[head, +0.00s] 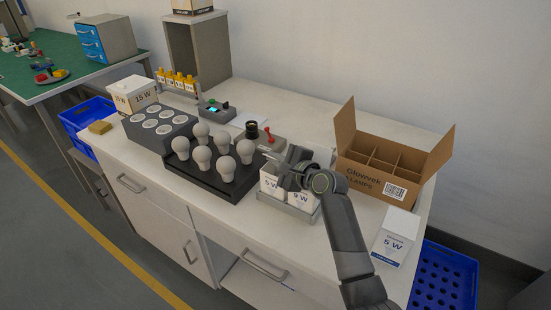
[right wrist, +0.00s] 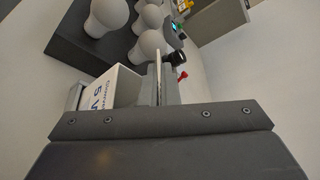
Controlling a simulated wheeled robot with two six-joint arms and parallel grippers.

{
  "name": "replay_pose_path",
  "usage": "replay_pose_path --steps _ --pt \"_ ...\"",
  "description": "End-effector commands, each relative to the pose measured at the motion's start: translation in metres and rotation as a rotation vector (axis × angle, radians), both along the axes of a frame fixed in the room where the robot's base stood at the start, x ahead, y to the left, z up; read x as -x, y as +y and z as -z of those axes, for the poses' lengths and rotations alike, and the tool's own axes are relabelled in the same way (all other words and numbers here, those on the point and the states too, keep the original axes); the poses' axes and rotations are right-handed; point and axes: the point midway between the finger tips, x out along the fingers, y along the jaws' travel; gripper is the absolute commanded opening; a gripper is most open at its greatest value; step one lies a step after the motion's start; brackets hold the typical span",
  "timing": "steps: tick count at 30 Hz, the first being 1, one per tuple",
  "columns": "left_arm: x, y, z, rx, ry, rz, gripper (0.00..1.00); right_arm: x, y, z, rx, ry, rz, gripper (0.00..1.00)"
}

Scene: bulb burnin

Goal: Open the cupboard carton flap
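My right gripper (head: 287,168) is above the small grey tray (head: 291,205) that holds two white bulb cartons, one marked 5 W (head: 270,186) and one marked 9 W (head: 301,197). In the right wrist view its fingers (right wrist: 164,78) are close together, with a thin pale edge along them that I cannot identify. The 5 W carton (right wrist: 112,88) is beside the fingers there. A small carton (head: 192,5) sits on the grey open cupboard (head: 198,50). I cannot tell which carton is the cupboard carton. My left gripper is not visible.
A brown Glowvek carton (head: 375,185) stands open at the right. Several bulbs stand on a black rack (head: 225,185), beside a grey block (head: 150,130) with round sockets. A white 15 W carton (head: 133,95) is at the left. Blue crates stand at both counter ends.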

Motion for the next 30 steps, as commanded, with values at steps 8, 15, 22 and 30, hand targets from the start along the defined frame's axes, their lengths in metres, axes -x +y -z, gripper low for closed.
replay_pose_path --steps 8,15,22,30 --pt "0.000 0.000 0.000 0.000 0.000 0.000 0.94 0.000 0.000 0.000 0.001 0.001 0.000 0.00" --pt "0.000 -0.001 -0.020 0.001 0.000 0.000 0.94 -0.002 -0.001 -0.008 -0.027 0.042 -0.001 0.00" --pt "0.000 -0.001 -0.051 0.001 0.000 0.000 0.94 -0.006 -0.004 -0.014 -0.091 0.131 -0.001 0.00" --pt "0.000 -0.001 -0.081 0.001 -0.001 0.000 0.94 -0.012 -0.009 -0.020 -0.176 0.248 -0.001 0.00"
